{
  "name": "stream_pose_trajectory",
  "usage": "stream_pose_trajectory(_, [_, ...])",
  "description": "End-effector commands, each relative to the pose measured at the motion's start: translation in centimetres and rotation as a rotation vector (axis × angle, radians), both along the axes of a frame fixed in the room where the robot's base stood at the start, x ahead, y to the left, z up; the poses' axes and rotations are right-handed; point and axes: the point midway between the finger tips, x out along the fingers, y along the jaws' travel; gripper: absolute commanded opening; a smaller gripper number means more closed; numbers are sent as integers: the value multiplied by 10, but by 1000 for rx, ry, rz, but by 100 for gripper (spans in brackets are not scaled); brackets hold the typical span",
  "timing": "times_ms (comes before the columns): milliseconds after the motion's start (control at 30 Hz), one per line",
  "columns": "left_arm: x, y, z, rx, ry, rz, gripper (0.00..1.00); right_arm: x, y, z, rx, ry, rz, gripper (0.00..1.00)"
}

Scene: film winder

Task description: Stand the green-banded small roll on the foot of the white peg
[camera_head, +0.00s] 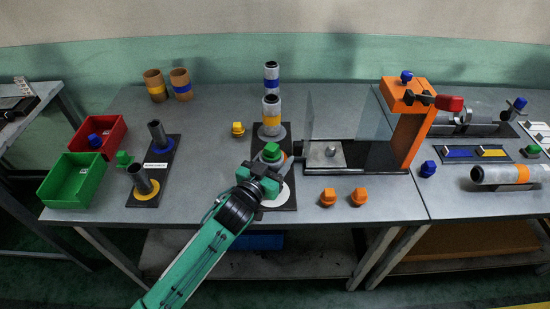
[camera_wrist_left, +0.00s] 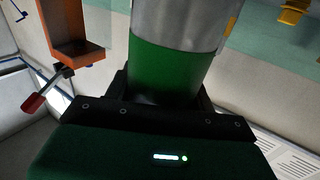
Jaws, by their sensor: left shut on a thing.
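My left gripper (camera_head: 266,172) is shut on the green-banded small roll (camera_head: 271,152), over a dark base plate near the table's front. In the left wrist view the roll (camera_wrist_left: 172,70) is a grey cylinder with a wide green band between the jaws. The white foot (camera_head: 284,196), a pale disc on that plate, shows partly below and right of the gripper. The white peg itself is hidden by the gripper and roll. I cannot tell whether the roll is around the peg or touches the foot. My right gripper is not in view.
Behind stand a yellow-banded roll (camera_head: 271,116) and a blue-banded roll (camera_head: 271,76). Dark pegs (camera_head: 142,180) and a green bin (camera_head: 76,182) are left. The orange winder (camera_head: 408,130) with its clear panel is right. Orange knobs (camera_head: 328,197) lie in front of it.

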Motion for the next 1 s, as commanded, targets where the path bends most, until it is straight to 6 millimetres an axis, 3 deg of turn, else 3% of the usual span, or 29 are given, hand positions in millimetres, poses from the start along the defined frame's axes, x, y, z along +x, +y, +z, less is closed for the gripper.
stream_pose_trajectory(467, [0, 0, 1, -2, 1, 0, 32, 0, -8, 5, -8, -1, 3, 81])
stream_pose_trajectory(933, [0, 0, -13, -1, 0, -1, 32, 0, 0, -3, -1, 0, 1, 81])
stream_pose_trajectory(967, [0, 0, -13, -1, 0, -1, 57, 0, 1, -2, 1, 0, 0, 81])
stream_pose_trajectory(1000, [0, 0, -13, 0, -1, -1, 65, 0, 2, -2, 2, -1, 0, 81])
